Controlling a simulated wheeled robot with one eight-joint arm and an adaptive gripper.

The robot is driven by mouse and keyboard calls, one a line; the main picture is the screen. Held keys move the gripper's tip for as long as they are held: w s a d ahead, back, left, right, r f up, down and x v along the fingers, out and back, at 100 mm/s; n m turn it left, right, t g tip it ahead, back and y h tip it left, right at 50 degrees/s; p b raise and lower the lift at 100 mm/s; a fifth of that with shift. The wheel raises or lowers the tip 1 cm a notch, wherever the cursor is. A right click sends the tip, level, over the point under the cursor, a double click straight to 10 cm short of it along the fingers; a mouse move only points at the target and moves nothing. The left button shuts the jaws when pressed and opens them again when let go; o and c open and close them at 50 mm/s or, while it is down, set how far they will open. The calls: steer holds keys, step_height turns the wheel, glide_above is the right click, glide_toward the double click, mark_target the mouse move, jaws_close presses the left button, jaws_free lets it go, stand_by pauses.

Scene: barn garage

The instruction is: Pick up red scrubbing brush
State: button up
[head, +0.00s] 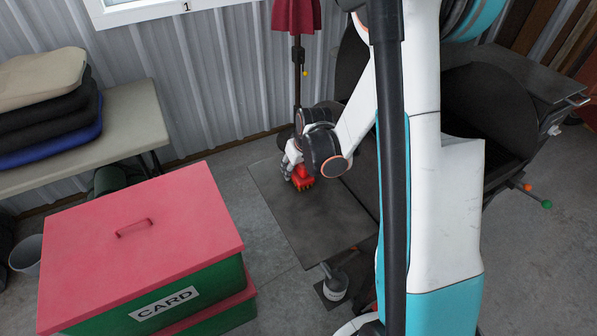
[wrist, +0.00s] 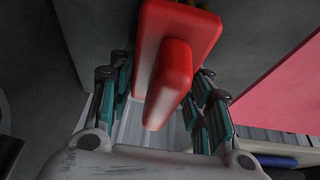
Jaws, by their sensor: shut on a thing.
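The red scrubbing brush (head: 303,180) is at my gripper's fingers, over the left part of a dark grey side shelf (head: 310,220) in the head view. In the wrist view the red brush (wrist: 178,60) fills the upper middle, its raised handle between the fingers. My gripper (head: 288,165) is shut on the brush; its jointed fingers stand on both sides of it in the wrist view (wrist: 165,110). Yellowish bristles show under the brush in the head view. I cannot tell whether they touch the shelf.
A green box with a red lid (head: 140,240) marked CARD stands left of the shelf. A table (head: 125,125) with stacked folded cushions (head: 45,105) is at the far left. A dark grill (head: 485,110) is on the right. A closed red umbrella (head: 296,15) stands behind, near the wall.

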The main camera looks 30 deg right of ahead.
steer(key=shift+r, duration=0.15)
step_height(320, 180, up, 20)
steer(key=p, duration=0.7)
